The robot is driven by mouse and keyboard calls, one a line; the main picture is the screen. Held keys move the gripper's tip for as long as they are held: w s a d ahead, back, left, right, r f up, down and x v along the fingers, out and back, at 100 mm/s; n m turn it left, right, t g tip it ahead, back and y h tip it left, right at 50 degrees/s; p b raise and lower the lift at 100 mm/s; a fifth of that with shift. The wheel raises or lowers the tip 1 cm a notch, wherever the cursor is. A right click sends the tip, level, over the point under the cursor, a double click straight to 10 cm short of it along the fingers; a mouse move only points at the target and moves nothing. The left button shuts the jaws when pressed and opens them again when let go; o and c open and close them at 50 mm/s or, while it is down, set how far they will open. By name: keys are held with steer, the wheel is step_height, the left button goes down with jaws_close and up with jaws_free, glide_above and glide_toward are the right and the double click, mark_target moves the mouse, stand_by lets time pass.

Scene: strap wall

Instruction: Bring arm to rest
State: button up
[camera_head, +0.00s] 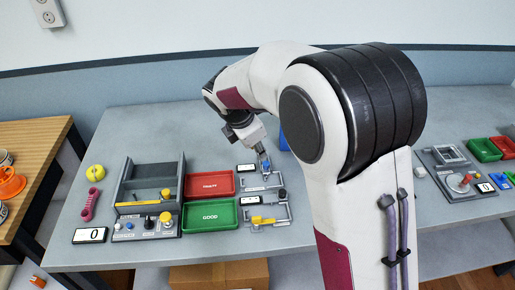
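My arm arches from the right foreground over the grey table (130,130). My gripper (264,163) points down above a small metal fixture (262,182) at the table's middle. A small blue piece (266,167) shows at the fingertips. I cannot tell whether the fingers hold it or whether it sits on the fixture. The fingers are too small to tell open from shut.
Left of my gripper lie a red tray (210,185), a green tray (210,217) marked GOOD and a grey station (150,190) with knobs. A second fixture (265,218) with a yellow part is close in front. Another station (458,172) stands right of my arm.

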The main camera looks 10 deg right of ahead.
stand_by(0.5)
steer(key=s+d+r+m+y, duration=0.1)
steer(key=s+d+r+m, duration=0.2)
steer(key=s+m, duration=0.4)
steer(key=s+d+r+m+t+y, duration=0.1)
steer(key=s+d+r+m, duration=0.2)
steer(key=s+m, duration=0.5)
steer(key=s+d+r+m+y, duration=0.1)
steer(key=s+d+r+m, duration=0.2)
steer(key=s+m, duration=0.5)
steer(key=s+r, duration=0.1)
steer(key=s, duration=0.9)
steer(key=shift+s+d+r+t, duration=0.2)
steer(key=shift+s+d+t, duration=0.05)
steer(key=shift+s+t, duration=0.1)
stand_by(1.0)
